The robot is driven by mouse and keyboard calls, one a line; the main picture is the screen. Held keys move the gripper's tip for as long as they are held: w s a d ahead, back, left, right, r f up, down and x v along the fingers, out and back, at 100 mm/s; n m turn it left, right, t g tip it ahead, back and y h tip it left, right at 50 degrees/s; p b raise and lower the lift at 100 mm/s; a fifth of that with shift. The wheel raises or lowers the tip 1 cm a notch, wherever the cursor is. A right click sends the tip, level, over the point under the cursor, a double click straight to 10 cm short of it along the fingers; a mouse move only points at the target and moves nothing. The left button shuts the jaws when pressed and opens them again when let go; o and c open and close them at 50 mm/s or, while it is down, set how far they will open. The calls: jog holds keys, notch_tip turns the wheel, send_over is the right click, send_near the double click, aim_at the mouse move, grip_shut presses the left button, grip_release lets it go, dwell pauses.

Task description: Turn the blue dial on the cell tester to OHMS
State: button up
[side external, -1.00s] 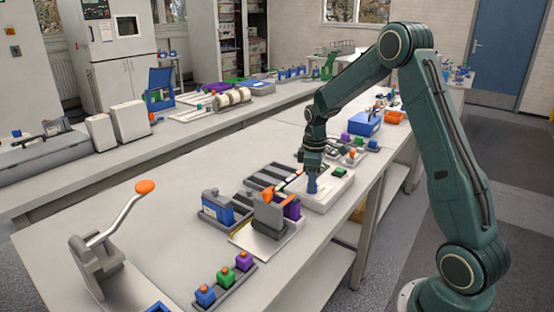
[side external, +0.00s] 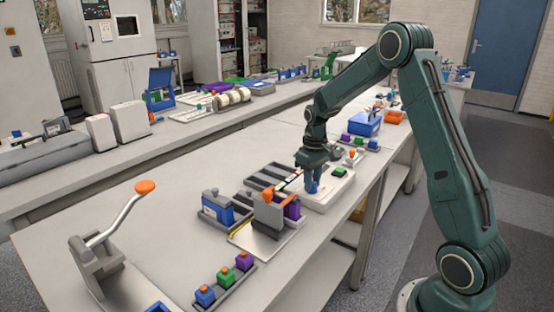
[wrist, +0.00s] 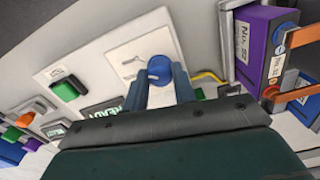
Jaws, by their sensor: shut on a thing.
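The blue dial (wrist: 160,66) sits on a pale square plate of the white cell tester (wrist: 105,55). My gripper (wrist: 161,80) is shut on the dial, with one blue finger on each side of it. In the side external view my gripper (side external: 313,186) points straight down onto the tester (side external: 318,204), and its fingers hide the dial. Markings on the plate by the dial are too small to read, so I cannot tell which setting the dial points to. A small display beside it partly shows READY.
A green button (wrist: 66,90) is on the tester, left of the dial in the wrist view. A purple cell (wrist: 262,45) in a holder with orange clips stands close on the right. A blue bin (side external: 364,124) is behind. The front of the bench has free room.

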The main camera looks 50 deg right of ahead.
jog(key=shift+m, duration=0.6)
jog(key=o, duration=1)
jog(key=shift+r, duration=0.1)
jog(key=shift+r, duration=6.8)
